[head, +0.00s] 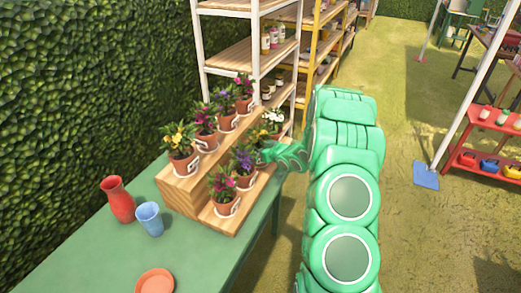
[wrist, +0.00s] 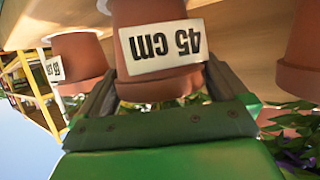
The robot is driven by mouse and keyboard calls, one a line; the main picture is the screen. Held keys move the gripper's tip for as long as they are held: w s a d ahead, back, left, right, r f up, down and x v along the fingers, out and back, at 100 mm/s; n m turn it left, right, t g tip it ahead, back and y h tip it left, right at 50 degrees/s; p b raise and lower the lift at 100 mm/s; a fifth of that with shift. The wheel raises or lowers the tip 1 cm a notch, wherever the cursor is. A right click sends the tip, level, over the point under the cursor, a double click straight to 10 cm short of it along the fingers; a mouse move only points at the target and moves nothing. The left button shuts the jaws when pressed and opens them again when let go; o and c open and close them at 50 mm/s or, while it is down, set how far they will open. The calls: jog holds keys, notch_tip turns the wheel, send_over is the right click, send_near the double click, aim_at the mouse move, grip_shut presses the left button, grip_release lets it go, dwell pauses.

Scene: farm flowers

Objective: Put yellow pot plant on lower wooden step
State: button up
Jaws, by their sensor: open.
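A yellow-flowered pot plant (head: 183,146) stands at the near left end of the upper wooden step. More yellow flowers (head: 261,135) show at the far end of the lower wooden step (head: 238,216), partly behind my gripper (head: 267,153). In the wrist view my open gripper (wrist: 160,88) has its fingers on either side of a terracotta pot (wrist: 160,14) with a "45 cm" label. The picture is upside down there, and this pot's flowers are out of view. I cannot tell whether the fingers touch it.
Pink-flowered (head: 223,187) and purple-flowered (head: 243,164) plants stand on the lower step, with other plants on the upper step. A red vase (head: 118,200), blue cup (head: 149,219) and orange dish (head: 155,282) are on the green table (head: 205,260). Shelves (head: 238,55) stand behind.

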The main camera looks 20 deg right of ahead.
jog(key=s+d+r+m+g+h, duration=0.1)
jog(key=s+d+r+g+h, duration=0.15)
jog(key=s+r, duration=0.45)
jog(key=s+d+r+g+h, duration=0.1)
jog(key=s+r+g+h, duration=0.15)
jog(key=s+r, duration=0.45)
jog(key=s+a+r+m+g, duration=0.1)
jog(key=s+a+r+g, duration=0.2)
jog(key=s, duration=1.1)
jog(key=s+a+r+g, duration=0.3)
jog(key=s+a, duration=0.6)
jog(key=s, duration=0.6)
jog(key=s+a+r+m+g, duration=0.1)
jog(key=s+a+r+g, duration=0.2)
jog(key=s, duration=1.2)
jog(key=a+r, duration=0.2)
jog(key=a, duration=0.1)
jog(key=shift+s+a+m+g+y, duration=0.2)
jog(key=shift+a+m+g+y, duration=0.1)
jog(key=shift+a+y, duration=0.1)
